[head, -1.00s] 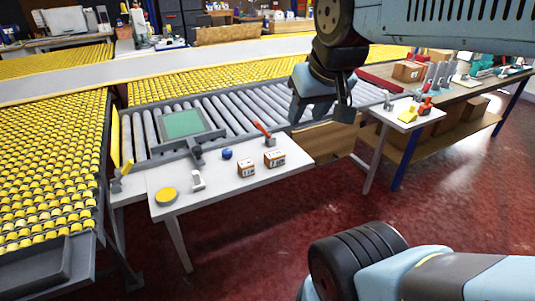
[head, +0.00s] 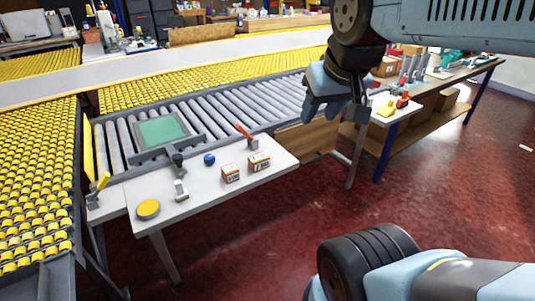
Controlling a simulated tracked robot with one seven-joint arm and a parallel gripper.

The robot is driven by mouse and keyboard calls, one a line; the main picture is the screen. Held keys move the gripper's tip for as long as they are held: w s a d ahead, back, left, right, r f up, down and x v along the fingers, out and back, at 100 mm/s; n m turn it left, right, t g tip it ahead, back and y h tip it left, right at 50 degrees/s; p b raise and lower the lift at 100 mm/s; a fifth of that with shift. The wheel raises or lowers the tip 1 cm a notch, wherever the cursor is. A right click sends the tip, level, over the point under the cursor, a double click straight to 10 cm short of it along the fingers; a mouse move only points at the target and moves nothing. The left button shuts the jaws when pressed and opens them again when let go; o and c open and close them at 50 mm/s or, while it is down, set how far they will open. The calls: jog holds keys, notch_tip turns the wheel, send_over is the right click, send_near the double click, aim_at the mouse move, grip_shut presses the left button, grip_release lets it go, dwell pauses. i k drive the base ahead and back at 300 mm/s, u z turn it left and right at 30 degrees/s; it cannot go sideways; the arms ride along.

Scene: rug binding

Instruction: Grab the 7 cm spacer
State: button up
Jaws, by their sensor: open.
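Two small tan blocks with white-and-black labels stand side by side on the white table: a left block (head: 230,173) and a right block (head: 259,162), which looks slightly larger. The labels are too small to read for certain, so I cannot tell which is the 7 cm spacer. My gripper (head: 336,110) is open and empty, fingers pointing down. In the picture it is up and to the right of both blocks, well apart from them.
On the white table (head: 205,205) are a yellow disc (head: 148,209), a grey clamp-like piece (head: 181,190), a blue ball (head: 209,159) and a red-handled tool (head: 244,133). A roller conveyor (head: 225,112) with a green plate (head: 162,130) runs behind. Red floor in front is clear.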

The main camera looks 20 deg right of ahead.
aim_at(259, 162)
jog(key=u, duration=0.5)
jog(key=i, duration=0.15)
jog(key=z, duration=2.4)
jog(key=k, duration=1.3)
jog(key=u, duration=1.3)
jog(key=i, duration=0.5)
jog(key=z, duration=0.05)
